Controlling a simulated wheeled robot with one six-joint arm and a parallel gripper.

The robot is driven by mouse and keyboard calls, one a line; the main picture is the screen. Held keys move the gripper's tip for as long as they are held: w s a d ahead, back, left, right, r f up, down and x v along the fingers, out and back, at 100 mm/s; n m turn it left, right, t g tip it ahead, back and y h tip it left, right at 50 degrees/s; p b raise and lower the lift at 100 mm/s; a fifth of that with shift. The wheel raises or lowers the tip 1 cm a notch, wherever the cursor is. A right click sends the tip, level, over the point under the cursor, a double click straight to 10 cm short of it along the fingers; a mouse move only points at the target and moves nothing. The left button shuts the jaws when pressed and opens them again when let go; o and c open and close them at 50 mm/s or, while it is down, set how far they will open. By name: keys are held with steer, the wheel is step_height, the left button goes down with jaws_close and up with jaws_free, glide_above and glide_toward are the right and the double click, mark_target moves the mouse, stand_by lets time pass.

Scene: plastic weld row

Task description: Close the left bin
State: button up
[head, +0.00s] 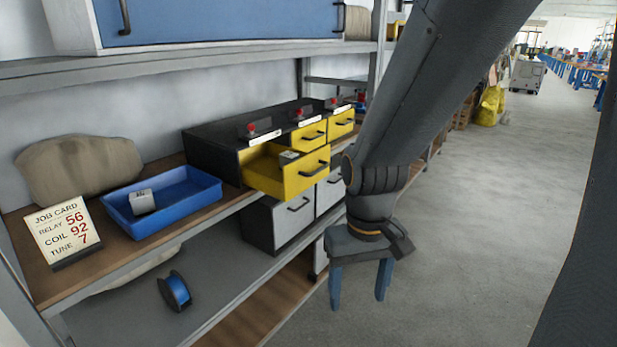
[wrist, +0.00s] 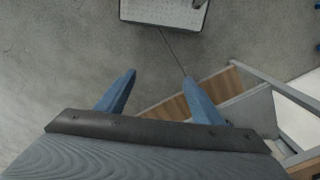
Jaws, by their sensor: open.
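The left bin (head: 287,172) is a yellow drawer in a dark cabinet (head: 215,142) on the shelf. It is pulled out well past the cabinet front. It has a dark bar handle on its front and a small grey block (head: 289,156) inside. Two more yellow bins (head: 309,134) to its right look shut. My gripper (head: 360,290) hangs to the right of the left bin and lower, in front of the shelf, pointing down. Its blue fingers are apart and nothing is between them; they also show in the wrist view (wrist: 160,95). The bin does not show in the wrist view.
A blue tray (head: 205,193) with a grey block and a job card (head: 62,232) stand left of the cabinet. White-fronted drawers (head: 295,218) are below it. A blue spool (head: 175,291) lies on the lower shelf. The floor (head: 480,200) to the right is clear.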

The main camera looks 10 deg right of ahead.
steer(key=shift+w+d, duration=0.15)
steer(key=shift+w, duration=0.15)
steer(key=c, duration=0.3)
steer(key=w+d+m+t, duration=0.1)
steer(key=w+d, duration=0.1)
steer(key=w, duration=0.2)
steer(key=w+d+f+m+t+p, duration=0.1)
steer(key=w+d+t, duration=0.1)
steer(key=w, duration=0.2)
steer(key=w+d+f+t, duration=0.1)
steer(key=w+d, duration=0.1)
steer(key=w, duration=0.2)
steer(key=shift+w+d+m+t+h, duration=0.25)
steer(key=shift+w+m+t+h, duration=0.05)
steer(key=shift+w+m+h, duration=0.1)
jaws_close()
steer(key=m+t+y+p, duration=0.4)
steer(key=m+t+y, duration=0.4)
steer(key=y, duration=0.4)
glide_toward(292, 186)
steer(key=shift+n+t, duration=0.4)
steer(key=shift+t, duration=0.2)
steer(key=p+x, duration=0.1)
steer(key=x, duration=0.1)
steer(key=p+x, duration=0.1)
steer(key=x, duration=0.1)
steer(key=p+x, duration=0.1)
steer(key=x, duration=0.1)
steer(key=shift+a+f, duration=0.3)
steer(key=shift+f, duration=0.1)
